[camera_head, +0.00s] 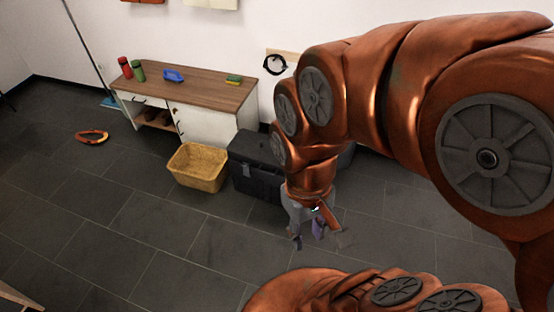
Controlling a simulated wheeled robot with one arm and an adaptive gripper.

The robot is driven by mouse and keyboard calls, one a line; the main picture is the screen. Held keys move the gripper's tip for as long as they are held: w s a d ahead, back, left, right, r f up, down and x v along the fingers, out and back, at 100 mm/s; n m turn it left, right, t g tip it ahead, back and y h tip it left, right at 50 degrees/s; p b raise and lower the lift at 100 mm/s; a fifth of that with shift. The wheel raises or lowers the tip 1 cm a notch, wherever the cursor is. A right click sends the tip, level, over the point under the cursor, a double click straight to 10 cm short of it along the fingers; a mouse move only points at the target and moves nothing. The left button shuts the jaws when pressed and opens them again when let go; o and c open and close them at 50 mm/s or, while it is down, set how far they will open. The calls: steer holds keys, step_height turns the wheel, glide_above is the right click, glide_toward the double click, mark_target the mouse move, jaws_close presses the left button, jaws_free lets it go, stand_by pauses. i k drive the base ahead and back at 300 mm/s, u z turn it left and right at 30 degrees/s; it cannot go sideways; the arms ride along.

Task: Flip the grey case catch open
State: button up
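A dark grey lidded case (243,178) stands on the floor against the wall, beside a yellow basket. A small lighter grey piece, which looks like the catch (247,169), shows on its front below the lid edge. Its exact position is too small to tell. The case's right part is hidden behind my arm. My gripper (320,238) hangs in front and to the right of the case, with its fingers pointing down and spread apart. A small purple piece shows between the fingers; I cannot tell what it is. The gripper looks apart from the catch.
A yellow basket (197,166) stands just left of the case. Behind it is a wooden-topped cabinet (190,88) with red and green bottles, a blue item and a sponge. The tiled floor in front is clear.

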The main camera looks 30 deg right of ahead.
mark_target(246, 169)
steer(key=z, duration=0.1)
steer(key=i, duration=1)
steer(key=u, duration=0.55)
